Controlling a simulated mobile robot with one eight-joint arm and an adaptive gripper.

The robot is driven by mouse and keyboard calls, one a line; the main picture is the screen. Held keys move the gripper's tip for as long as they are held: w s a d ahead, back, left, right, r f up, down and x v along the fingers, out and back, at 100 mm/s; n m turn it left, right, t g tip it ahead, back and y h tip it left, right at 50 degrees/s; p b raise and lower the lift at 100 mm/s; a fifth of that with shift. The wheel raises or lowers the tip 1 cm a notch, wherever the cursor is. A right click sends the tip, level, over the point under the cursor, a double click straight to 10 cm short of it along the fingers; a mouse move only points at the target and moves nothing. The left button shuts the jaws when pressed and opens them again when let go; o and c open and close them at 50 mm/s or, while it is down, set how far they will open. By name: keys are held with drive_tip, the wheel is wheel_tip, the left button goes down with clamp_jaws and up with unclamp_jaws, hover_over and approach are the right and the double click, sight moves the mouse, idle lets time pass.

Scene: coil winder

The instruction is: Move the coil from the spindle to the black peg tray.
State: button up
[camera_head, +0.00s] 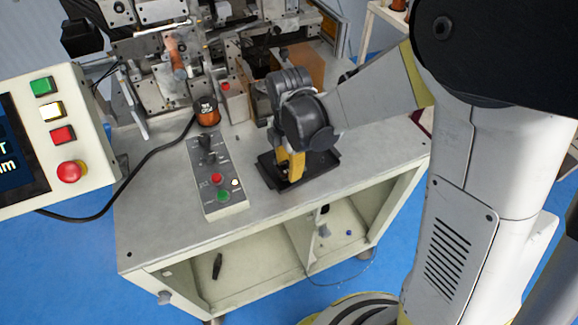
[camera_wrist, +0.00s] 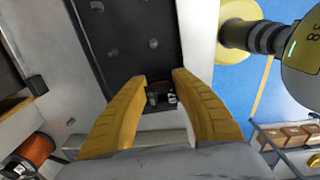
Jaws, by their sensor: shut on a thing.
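The black peg tray (camera_head: 325,163) lies on the grey bench top, partly hidden by my gripper in the head view. In the wrist view the tray (camera_wrist: 125,30) is a dark panel with several small grey pegs, beyond my fingertips. My gripper (camera_head: 289,175) points down over the tray. In the wrist view its yellow fingers (camera_wrist: 160,92) are shut on a small dark piece with light ends, which I take to be the coil (camera_wrist: 160,97). The fingers hide most of it. I cannot tell whether it touches the tray or a peg. A copper-coloured part (camera_head: 178,58) shows on the winder, where the spindle is not clear.
A control box (camera_head: 217,187) with a lever and buttons stands left of the tray. Behind it is an orange wire spool (camera_head: 207,113), also in the wrist view (camera_wrist: 32,152). The winder fills the back. The bench front is clear. A screen panel (camera_head: 60,140) stands at left.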

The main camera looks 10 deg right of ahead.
drive_tip(key=shift+f, duration=0.25)
drive_tip(key=shift+f+b, duration=0.6)
drive_tip(key=shift+b, duration=0.1)
drive_tip(key=shift+r, duration=0.15)
drive_tip(key=shift+r+p, duration=0.6)
drive_tip(key=shift+r, duration=0.1)
drive_tip(key=shift+f, duration=0.15)
drive_tip(key=shift+f+b, duration=0.8)
drive_tip(key=shift+b, duration=0.05)
drive_tip(key=o, duration=1.1)
drive_tip(key=shift+r, duration=0.1)
